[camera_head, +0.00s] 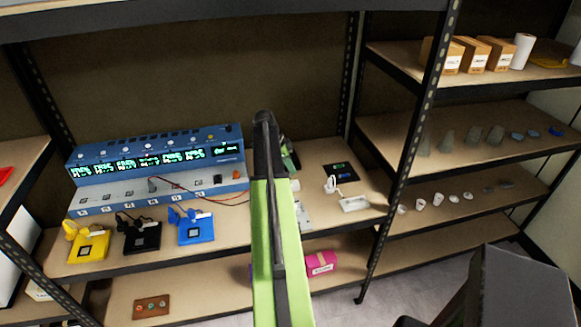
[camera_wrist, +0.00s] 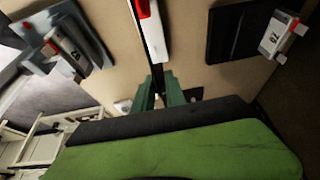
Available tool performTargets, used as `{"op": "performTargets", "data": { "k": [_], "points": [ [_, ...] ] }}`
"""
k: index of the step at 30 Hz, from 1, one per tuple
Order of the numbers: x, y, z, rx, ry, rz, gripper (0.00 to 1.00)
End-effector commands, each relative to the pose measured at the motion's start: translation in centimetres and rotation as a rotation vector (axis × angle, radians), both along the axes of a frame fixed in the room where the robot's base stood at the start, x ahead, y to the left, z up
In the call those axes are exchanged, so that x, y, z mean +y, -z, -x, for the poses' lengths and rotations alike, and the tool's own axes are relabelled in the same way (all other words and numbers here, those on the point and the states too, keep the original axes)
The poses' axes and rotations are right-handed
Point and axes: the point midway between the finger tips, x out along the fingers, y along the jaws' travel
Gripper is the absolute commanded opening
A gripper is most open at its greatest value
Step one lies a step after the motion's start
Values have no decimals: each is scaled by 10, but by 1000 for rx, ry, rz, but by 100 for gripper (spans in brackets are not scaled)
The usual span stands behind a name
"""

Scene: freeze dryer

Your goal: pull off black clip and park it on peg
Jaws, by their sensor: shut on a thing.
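My gripper (camera_wrist: 160,92) shows in the wrist view as two dark green fingers. They are closed around a narrow dark thing (camera_wrist: 157,72), which may be the black clip; its shape is mostly hidden. In the head view my green arm hides most of the gripper, and a bit of dark green shows just right of the arm. A thin red wire and a black wire run from the blue instrument (camera_head: 155,160) to the right and pass behind my arm. I cannot make out the peg.
Yellow (camera_head: 88,248), black (camera_head: 142,240) and blue (camera_head: 196,232) pads with leads lie in front of the instrument. A black plate (camera_head: 341,170) and a white tray (camera_head: 355,204) lie right of my arm. A shelf post (camera_head: 412,140) stands further right.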

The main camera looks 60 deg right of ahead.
Motion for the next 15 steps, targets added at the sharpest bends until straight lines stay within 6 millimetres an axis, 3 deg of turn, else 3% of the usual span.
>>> {"op": "performTargets", "data": {
  "k": [1,13,14,15],
  "points": [
    [0,10,0,0,0,0,0],
    [0,47,0,0,0,0,0],
    [0,49,0,0,0,0,0],
    [0,36,0,0,0,0,0]
  ]
}}
